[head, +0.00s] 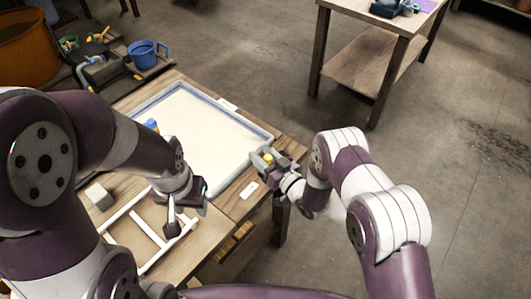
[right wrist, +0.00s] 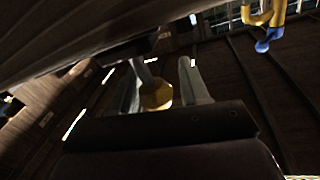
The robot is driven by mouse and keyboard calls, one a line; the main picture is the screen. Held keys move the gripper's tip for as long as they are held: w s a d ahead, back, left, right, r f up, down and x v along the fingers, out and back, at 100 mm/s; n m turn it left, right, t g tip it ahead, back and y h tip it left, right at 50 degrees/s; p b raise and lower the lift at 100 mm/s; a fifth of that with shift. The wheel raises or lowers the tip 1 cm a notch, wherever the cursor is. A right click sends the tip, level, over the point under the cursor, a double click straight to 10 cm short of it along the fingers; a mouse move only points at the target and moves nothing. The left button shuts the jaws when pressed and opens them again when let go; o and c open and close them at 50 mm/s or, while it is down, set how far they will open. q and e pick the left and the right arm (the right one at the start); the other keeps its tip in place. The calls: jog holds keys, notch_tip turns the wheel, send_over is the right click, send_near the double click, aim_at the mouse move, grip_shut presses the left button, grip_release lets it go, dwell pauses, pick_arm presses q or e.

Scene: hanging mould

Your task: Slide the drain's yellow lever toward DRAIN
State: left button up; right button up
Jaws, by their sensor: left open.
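The drain's yellow lever end (right wrist: 156,96) sits between the two fingers of my right gripper (right wrist: 165,88) in the right wrist view, on a grey stem. I cannot tell whether the fingers press on it. In the head view, my right gripper (head: 268,160) is at the near right corner of the blue-rimmed tray, with a small yellow patch between its fingers. My left gripper (head: 182,210) points down, open, above the white frame near the tray's front edge. The lever's travel and any DRAIN lettering cannot be read.
The shallow tray (head: 262,136) with a pale filling lies on the wooden table (head: 222,203). A white frame (head: 150,232) and a grey block (head: 99,196) lie in front. A white label (head: 249,190) is near the right gripper.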

jog(key=shift+o, duration=0.5)
jog(key=shift+s+r, duration=0.1)
jog(key=shift+s, duration=0.05)
jog(key=shift+d, duration=0.1)
jog(key=b+v, duration=0.1)
jog(key=v, duration=1.1)
jog(key=shift+s, duration=0.25)
jog(key=shift+d, duration=0.15)
